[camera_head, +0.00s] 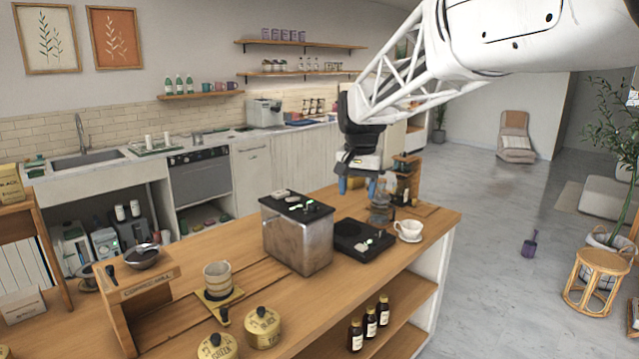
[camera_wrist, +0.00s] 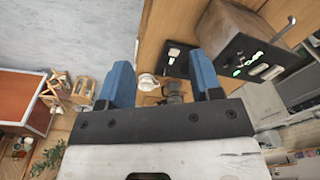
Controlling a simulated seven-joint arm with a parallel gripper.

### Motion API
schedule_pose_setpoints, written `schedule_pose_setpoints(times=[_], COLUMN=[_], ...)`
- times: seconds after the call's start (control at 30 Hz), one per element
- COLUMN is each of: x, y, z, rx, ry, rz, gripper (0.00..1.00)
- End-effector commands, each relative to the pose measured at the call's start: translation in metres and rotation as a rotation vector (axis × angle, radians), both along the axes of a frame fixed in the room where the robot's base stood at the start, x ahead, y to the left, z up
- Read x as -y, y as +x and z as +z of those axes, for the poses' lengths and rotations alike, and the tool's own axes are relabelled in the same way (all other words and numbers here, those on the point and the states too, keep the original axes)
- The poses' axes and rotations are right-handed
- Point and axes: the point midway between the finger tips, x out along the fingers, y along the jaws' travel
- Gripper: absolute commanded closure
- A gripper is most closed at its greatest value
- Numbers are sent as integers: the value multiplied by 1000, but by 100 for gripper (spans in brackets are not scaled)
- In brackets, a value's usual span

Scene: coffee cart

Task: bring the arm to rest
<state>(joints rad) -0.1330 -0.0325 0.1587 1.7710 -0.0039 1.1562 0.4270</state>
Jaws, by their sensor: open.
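My gripper (camera_head: 358,186) hangs above the far end of the wooden counter, over a glass vessel (camera_head: 380,208) and behind the black scale (camera_head: 362,240). Its two blue fingers are spread apart with nothing between them in the wrist view (camera_wrist: 161,85). My white arm reaches in from the top right. In the wrist view the glass vessel (camera_wrist: 174,91) shows beyond the fingers, apart from them. The white cup (camera_wrist: 148,82) shows close to the left finger's side, and it also stands on a saucer in the head view (camera_head: 408,229).
A metal box with a black top (camera_head: 297,235) stands left of the scale. A wooden rack (camera_head: 404,178) stands at the counter's far end. Dark bottles (camera_head: 370,322) stand on the lower shelf. Open floor lies right.

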Motion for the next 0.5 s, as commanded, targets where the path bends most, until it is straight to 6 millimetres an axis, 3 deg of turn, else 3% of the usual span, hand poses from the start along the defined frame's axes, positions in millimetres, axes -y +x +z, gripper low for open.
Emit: schedule_pose_setpoints(times=[0.5], x=[46], y=[-138], z=[-9], rx=[50], ry=[-12], rz=[87], gripper=[41])
